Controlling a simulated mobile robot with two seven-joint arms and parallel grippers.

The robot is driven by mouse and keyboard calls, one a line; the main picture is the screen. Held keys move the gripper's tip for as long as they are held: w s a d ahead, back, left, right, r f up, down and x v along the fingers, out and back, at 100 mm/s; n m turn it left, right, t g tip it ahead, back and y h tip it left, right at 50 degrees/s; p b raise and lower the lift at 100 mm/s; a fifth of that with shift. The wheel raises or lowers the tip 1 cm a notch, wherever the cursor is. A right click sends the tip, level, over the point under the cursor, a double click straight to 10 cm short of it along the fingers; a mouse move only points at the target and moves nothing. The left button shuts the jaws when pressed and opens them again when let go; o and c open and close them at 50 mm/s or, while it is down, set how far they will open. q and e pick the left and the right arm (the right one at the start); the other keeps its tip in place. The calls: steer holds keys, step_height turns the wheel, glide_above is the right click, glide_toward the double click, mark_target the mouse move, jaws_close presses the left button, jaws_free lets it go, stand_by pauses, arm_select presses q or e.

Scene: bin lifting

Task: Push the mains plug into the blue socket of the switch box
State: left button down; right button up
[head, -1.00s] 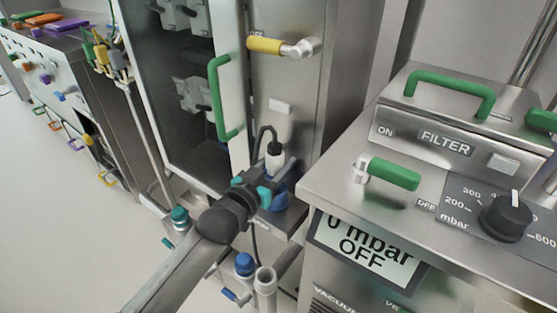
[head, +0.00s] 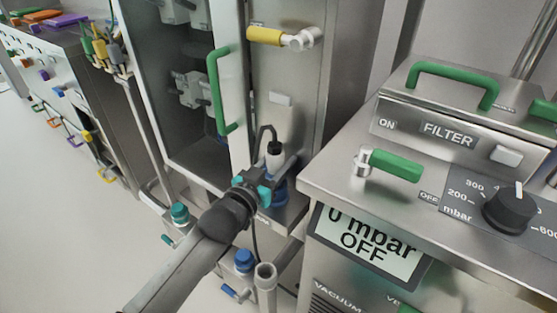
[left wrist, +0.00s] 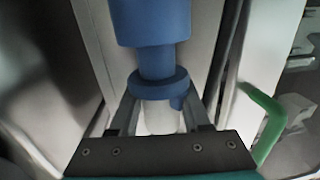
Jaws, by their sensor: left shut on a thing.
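The mains plug has a white body (head: 274,160) with a black top and a black cable looping up from it. It stands upright at the foot of the metal cabinet. My left gripper (head: 270,187) is shut on the plug, one finger on each side. In the left wrist view the white body (left wrist: 160,118) sits between the fingers, below a blue collar (left wrist: 158,85). A narrower blue part runs from the collar to the wider blue socket (left wrist: 152,22), in line with it. The blue socket also shows in the head view (head: 280,188), partly hidden by the gripper. The seating depth is unclear.
A steel filter unit (head: 330,180) with green handles and a "0 mbar OFF" display stands close on the right. A green door handle (head: 217,92) is on the cabinet. A blue-capped valve (head: 244,261) and a teal-capped valve (head: 179,213) sit low nearby. Floor is clear at left.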

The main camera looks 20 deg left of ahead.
arm_select(q)
steer(key=shift+s+f, duration=0.1)
steer(key=shift+f, duration=0.9)
steer(key=shift+f+b, duration=0.2)
steer(key=shift+b, duration=0.1)
steer(key=shift+f, duration=0.1)
steer(key=shift+r, duration=0.2)
steer(key=shift+w+a+r, duration=0.2)
steer(key=shift+w, duration=0.05)
steer(key=shift+f, duration=0.2)
